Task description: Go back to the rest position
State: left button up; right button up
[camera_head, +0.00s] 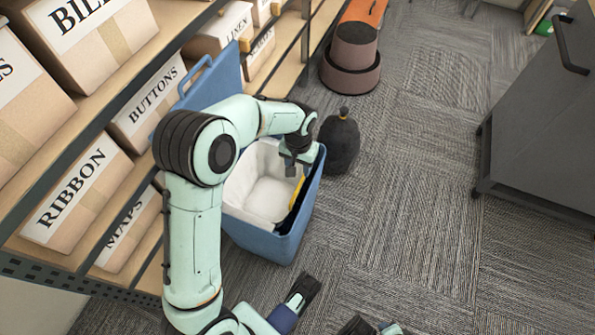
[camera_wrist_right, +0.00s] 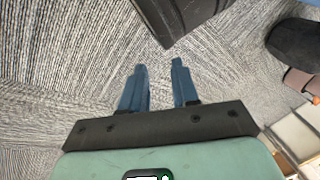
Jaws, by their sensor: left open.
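My left arm reaches in from the left in the head view. Its left gripper (camera_head: 293,170) is over the right side of an open blue cooler box (camera_head: 266,240) with a white inside, and I see nothing held in its open jaws. A yellow thing (camera_head: 297,191) shows at the box's right inner edge, partly hidden. The box's blue lid (camera_head: 217,78) stands up behind my arm. In the right wrist view my right gripper (camera_wrist_right: 160,68) has its two blue fingers apart, with only carpet between them.
A shelf of labelled cardboard boxes (camera_head: 78,197) runs along the left. A dark rounded bag-like thing (camera_head: 339,145) and a stack of round brownish boxes (camera_head: 351,60) stand beyond the cooler. A dark grey cabinet (camera_head: 540,115) is at right. Carpet (camera_head: 410,220) between is clear.

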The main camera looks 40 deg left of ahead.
pick_arm(q)
jog(key=shift+r, duration=0.35)
dwell(0.3)
